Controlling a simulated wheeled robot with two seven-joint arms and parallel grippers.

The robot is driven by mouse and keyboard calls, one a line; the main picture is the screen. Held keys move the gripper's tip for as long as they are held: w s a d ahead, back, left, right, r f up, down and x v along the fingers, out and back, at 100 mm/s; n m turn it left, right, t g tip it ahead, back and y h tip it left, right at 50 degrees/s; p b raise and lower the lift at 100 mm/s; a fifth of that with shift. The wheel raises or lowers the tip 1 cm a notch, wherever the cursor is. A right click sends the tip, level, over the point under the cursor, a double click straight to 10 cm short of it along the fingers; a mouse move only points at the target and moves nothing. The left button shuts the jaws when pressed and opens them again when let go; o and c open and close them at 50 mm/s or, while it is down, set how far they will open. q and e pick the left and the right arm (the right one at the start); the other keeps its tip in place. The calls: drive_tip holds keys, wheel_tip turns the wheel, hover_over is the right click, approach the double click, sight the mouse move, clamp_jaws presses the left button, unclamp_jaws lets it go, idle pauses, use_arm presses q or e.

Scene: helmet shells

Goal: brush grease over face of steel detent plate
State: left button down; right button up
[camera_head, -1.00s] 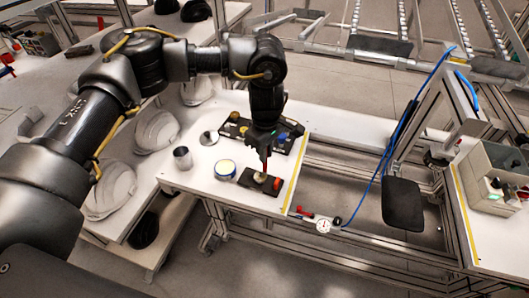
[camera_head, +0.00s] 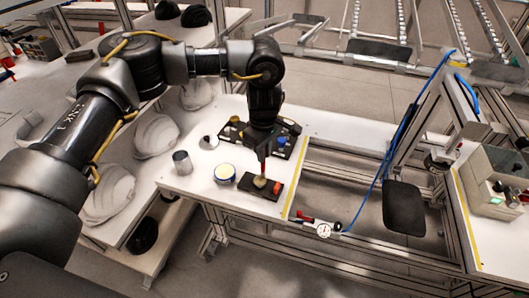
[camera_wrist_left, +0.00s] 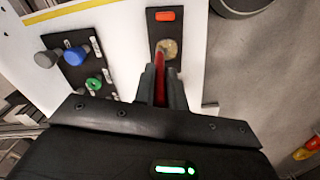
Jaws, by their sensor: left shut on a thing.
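My left gripper (camera_head: 263,155) points down over a small black base (camera_head: 258,193) near the table's front right corner. It is shut on the red handle of a brush (camera_head: 262,168); the red handle also shows between the fingers in the left wrist view (camera_wrist_left: 160,78). A round, pale tan face (camera_wrist_left: 168,48) sits on the black base, beside an orange-red block (camera_wrist_left: 165,16). The brush's lower end is over or against this round face; I cannot tell whether it touches. The fingers partly hide the base in the wrist view. My right gripper is not in view.
A round tin (camera_head: 224,174), a metal cup (camera_head: 182,162) and a flat disc (camera_head: 209,142) stand left of the base. A black panel with coloured knobs (camera_head: 284,141) lies behind. Helmet shells (camera_head: 156,136) are further left. The table's yellow-striped edge (camera_head: 296,187) is close on the right.

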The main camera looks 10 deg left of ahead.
use_arm(q)
drive_tip(key=shift+a, duration=0.55)
drive_tip(key=shift+s+a+f, duration=0.1)
drive_tip(key=shift+s+a, duration=0.15)
drive_tip(key=shift+a, duration=0.05)
idle(0.3)
drive_tip(key=shift+s+a, duration=0.15)
drive_tip(key=shift+s, duration=0.15)
drive_tip(key=shift+s, duration=0.1)
drive_tip(key=shift+s, duration=0.2)
drive_tip(key=shift+s+d+p, duration=0.3)
drive_tip(key=shift+d, duration=0.05)
drive_tip(key=shift+d, duration=0.35)
idle(0.4)
